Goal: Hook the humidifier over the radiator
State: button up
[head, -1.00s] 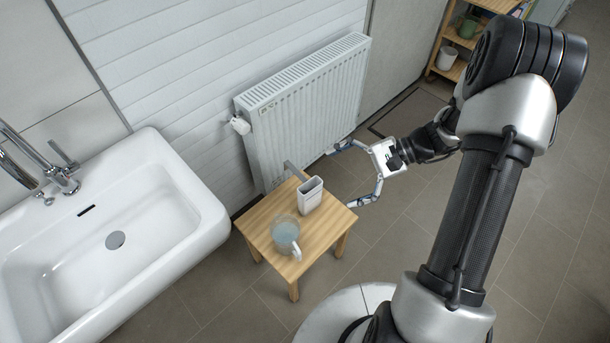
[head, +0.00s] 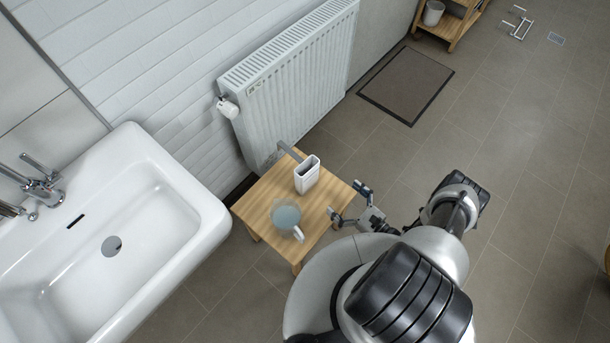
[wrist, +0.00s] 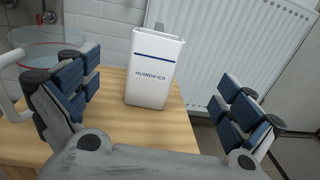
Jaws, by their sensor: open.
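The humidifier (head: 307,176) is a white, open-topped box with a grey hook strip at its back. It stands upright on a small wooden stool (head: 257,191). In the wrist view the humidifier (wrist: 153,70) shows its label and a blue stripe, facing me between my fingers. My gripper (head: 348,204) is open and empty at the stool's right edge, apart from the humidifier; its blue-padded fingers (wrist: 160,105) are spread wide in the wrist view. The white radiator (head: 295,85) is on the wall behind the stool, with nothing hung on it.
A glass jug (head: 285,215) with a white handle stands on the stool close in front of the humidifier. A white sink (head: 120,220) is at the left. A valve knob (head: 228,108) sticks out at the radiator's left end. A dark mat (head: 406,84) lies on open floor at right.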

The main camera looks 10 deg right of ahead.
aim_at(312, 171)
jog(key=b+x, duration=0.3)
jog(key=x, duration=1.4)
jog(key=shift+a+b, duration=0.2)
jog(key=shift+b, duration=0.15)
jog(key=shift+c, duration=0.5)
jog(key=c, duration=1.8)
jog(key=shift+r, duration=0.1)
jog(key=shift+c, duration=0.6)
jog(key=shift+r, duration=0.1)
